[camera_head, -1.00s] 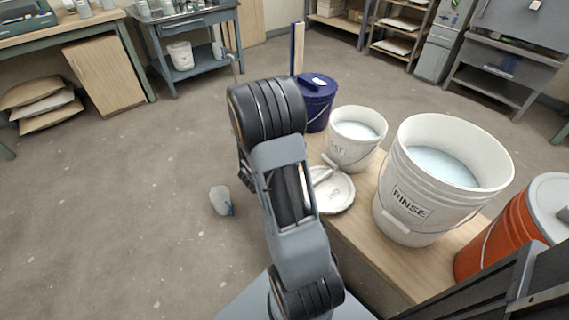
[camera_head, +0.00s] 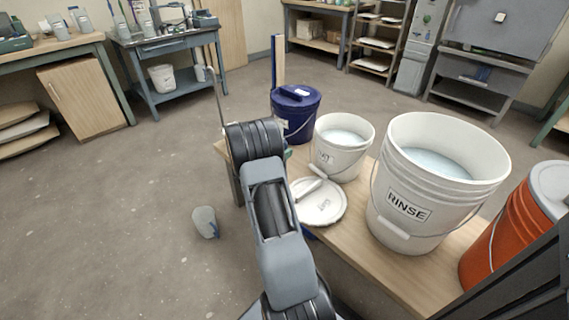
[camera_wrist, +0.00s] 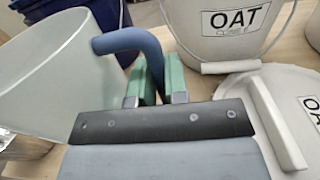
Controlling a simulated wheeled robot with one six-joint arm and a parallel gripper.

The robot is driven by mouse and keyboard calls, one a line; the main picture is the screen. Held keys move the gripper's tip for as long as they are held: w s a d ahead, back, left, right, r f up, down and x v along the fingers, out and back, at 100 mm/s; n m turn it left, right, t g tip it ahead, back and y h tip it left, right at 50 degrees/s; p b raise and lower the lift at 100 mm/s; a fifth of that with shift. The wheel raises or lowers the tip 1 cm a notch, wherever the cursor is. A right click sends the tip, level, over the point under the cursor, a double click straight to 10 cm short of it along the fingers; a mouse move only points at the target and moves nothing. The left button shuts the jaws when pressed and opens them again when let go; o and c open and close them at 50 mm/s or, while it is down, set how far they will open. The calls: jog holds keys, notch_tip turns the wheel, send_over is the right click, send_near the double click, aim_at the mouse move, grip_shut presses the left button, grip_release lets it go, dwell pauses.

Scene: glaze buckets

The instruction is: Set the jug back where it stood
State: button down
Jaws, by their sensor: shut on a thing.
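In the wrist view my gripper (camera_wrist: 150,85), with green fingertips, is shut on the blue handle (camera_wrist: 135,42) of a pale translucent jug (camera_wrist: 50,75). The jug is large at the left of that view, and its far side is cut off by the frame edge. The OAT bucket (camera_wrist: 230,35) and a white lid (camera_wrist: 285,115) are to the right of the gripper in the wrist view. Whether the jug touches the table is not shown.
The wooden bench (camera_head: 395,275) bears the OAT bucket (camera_head: 340,150), the lid (camera_head: 322,205), the RINSE bucket (camera_head: 415,215), a dark blue bucket (camera_head: 297,118) and an orange one (camera_head: 510,240).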

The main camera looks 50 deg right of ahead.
jog(key=shift+w+d+f, duration=0.3)
jog(key=shift+f, duration=0.2)
jog(key=shift+w+f+b, duration=0.15)
jog(key=shift+f+b, duration=1.1)
jog(key=shift+f, duration=0.3)
